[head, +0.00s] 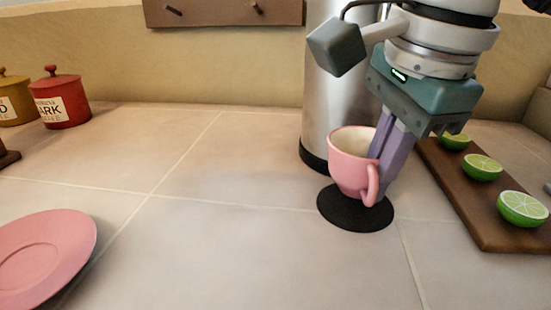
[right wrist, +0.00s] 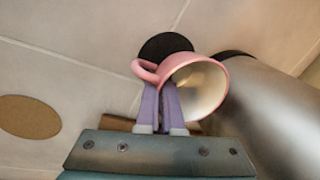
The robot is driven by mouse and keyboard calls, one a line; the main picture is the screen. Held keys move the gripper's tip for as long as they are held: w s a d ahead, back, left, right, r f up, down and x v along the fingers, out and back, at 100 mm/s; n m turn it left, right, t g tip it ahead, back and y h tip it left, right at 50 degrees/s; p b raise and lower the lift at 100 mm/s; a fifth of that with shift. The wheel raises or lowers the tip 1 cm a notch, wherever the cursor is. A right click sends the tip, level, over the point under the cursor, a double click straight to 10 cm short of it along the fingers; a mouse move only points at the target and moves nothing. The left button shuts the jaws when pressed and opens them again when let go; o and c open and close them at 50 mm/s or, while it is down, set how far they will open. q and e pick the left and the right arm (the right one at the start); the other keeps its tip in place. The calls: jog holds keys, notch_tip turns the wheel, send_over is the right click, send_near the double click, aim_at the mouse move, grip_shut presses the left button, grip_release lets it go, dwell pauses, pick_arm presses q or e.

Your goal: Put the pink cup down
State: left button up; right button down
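The pink cup (head: 350,170) is over a round black mat (head: 352,217) on the tiled counter, in front of a steel cylinder. I cannot tell whether its base touches the mat. My right gripper (head: 384,165) reaches down from the upper right. Its purple fingers are close together at the cup's handle side and shut on the cup. In the right wrist view the cup (right wrist: 222,72) shows its open mouth, with the handle at the fingertips (right wrist: 160,92); the exact contact is hidden. The black mat (right wrist: 163,46) shows behind it. My left gripper is not in view.
The steel cylinder (head: 325,90) stands close behind the cup. A wooden board (head: 462,207) with lime halves (head: 482,167) lies to the right. A pink plate (head: 45,255) is at front left, and a red canister (head: 62,97) at back left. The middle counter is clear.

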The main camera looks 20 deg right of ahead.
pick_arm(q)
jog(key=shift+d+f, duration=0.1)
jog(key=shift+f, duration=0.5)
pick_arm(e)
jog(key=shift+s+x, duration=0.2)
jog(key=shift+x, duration=0.75)
jog(key=shift+f+b, duration=0.1)
jog(key=shift+b, duration=0.2)
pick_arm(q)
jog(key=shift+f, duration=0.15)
pick_arm(e)
jog(key=c, duration=1.1)
grip_release()
jog(key=shift+o, duration=0.2)
jog(key=shift+r, duration=0.35)
pick_arm(q)
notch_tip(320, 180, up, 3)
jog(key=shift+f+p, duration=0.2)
jog(key=shift+p, duration=1.05)
pick_arm(e)
jog(key=v, duration=1.1)
jog(key=shift+r, duration=0.25)
